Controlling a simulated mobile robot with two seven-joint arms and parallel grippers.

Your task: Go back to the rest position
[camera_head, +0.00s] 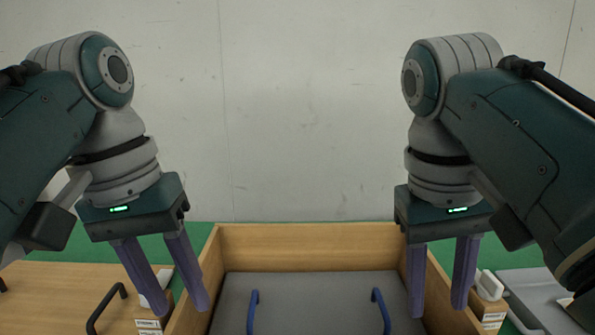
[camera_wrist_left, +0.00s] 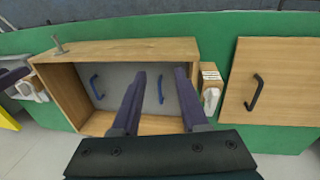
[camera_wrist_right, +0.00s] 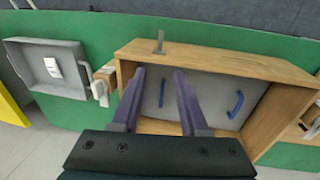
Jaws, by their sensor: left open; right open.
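My left gripper (camera_head: 172,308) is open and empty, raised near the left wall of the wooden box. Its spread purple fingers also show in the left wrist view (camera_wrist_left: 159,76). My right gripper (camera_head: 438,308) is open and empty, raised near the box's right wall. Its fingers show apart in the right wrist view (camera_wrist_right: 159,76). Nothing is between either pair of fingers. Both arms hang bent, one on each side of the head view, with the grippers pointing down.
The wooden box (camera_head: 310,238) holds a grey panel (camera_head: 315,290) with two blue handles. A wooden board (camera_head: 60,285) with a black handle lies left. White scanner-like devices sit in wooden holders (camera_head: 150,323) on both sides. A grey tray (camera_wrist_right: 38,55) holds a white item.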

